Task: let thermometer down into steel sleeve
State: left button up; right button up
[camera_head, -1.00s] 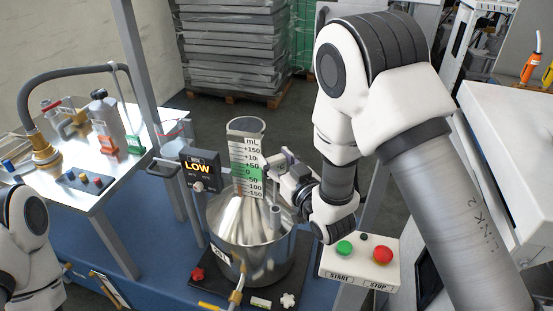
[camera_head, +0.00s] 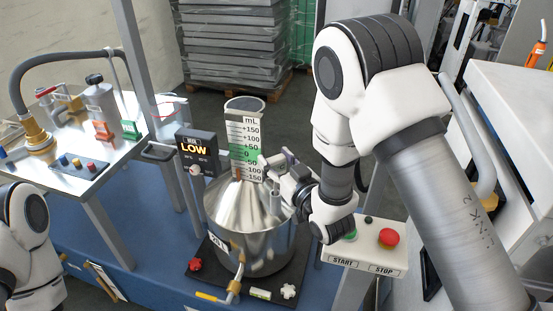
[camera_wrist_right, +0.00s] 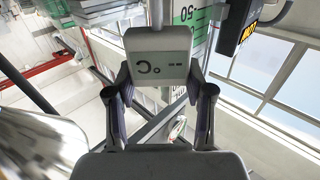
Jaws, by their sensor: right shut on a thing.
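My right gripper (camera_head: 281,170) is beside the scale board above the steel vessel. In the right wrist view my right gripper (camera_wrist_right: 160,82) is shut on the thermometer (camera_wrist_right: 158,64), whose pale head has a display with a degree C sign. In the head view the held thermometer is too small to tell from the fingers. A short upright stub (camera_head: 275,202) on the vessel's sloping lid, below the gripper, looks like the steel sleeve. Its mouth is not clear. My left gripper is out of view.
The steel vessel (camera_head: 247,238) stands on a dark base plate. A START/STOP box (camera_head: 362,258) is at the right. A steel bench (camera_head: 85,165) is at the left.

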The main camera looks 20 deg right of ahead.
jog(key=shift+f+b, duration=1.25)
jog(key=shift+f, duration=0.45)
jog(key=o, duration=1.2)
jog(key=shift+o, duration=0.2)
notch_tip(320, 180, up, 10)
jog(key=shift+r, duration=0.1)
